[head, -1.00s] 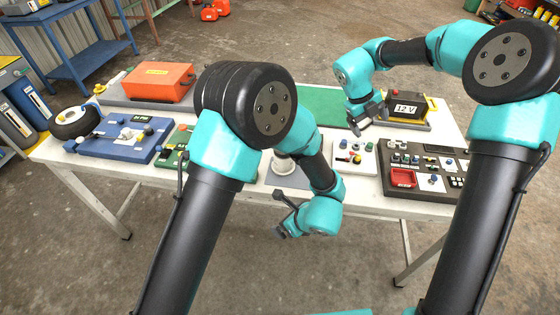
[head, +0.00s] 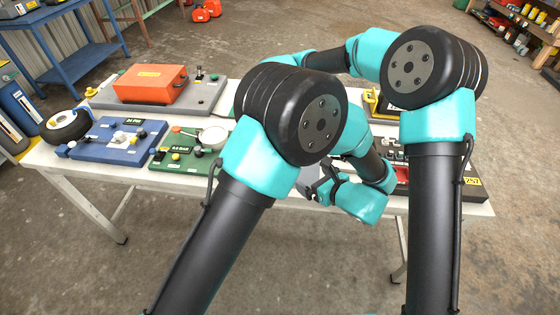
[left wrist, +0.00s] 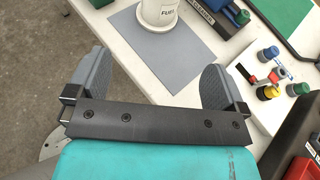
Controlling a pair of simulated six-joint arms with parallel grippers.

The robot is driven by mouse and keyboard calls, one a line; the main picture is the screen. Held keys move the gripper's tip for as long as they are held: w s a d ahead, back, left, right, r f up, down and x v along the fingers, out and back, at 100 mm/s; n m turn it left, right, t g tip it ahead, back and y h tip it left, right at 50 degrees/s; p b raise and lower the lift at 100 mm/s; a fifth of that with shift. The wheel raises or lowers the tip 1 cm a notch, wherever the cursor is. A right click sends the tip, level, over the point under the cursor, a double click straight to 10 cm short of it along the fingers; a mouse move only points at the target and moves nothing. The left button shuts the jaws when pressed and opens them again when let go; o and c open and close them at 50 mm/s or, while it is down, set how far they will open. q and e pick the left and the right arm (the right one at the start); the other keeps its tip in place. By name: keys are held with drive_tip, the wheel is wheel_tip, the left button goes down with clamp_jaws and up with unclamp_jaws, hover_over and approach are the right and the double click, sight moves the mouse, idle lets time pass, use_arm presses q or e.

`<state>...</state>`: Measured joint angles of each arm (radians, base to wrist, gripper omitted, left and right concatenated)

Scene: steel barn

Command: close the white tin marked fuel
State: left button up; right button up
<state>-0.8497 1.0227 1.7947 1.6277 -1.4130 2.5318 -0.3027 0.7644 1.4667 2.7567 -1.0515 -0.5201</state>
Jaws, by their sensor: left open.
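The white tin marked fuel (left wrist: 160,14) stands upright on a grey mat (left wrist: 160,50) in the left wrist view. Its upper part is cut off by the frame's top edge, so its lid does not show. In the head view my left arm hides the tin. My left gripper (head: 316,190) is over the table's front edge. In the left wrist view it (left wrist: 155,72) is open and empty, its fingers apart, with the tin beyond them. My right gripper is hidden behind my left arm in the head view.
A switch panel (left wrist: 270,75) lies right of the mat. A dark panel with a red tray (left wrist: 302,168) is at the lower right. A green board with a gauge (head: 213,137), a blue board (head: 118,140) and an orange case (head: 150,83) fill the table's left side.

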use_arm(q)
drive_tip(key=shift+a, duration=0.1)
drive_tip(key=x, duration=1.7)
drive_tip(key=shift+w+f, duration=0.15)
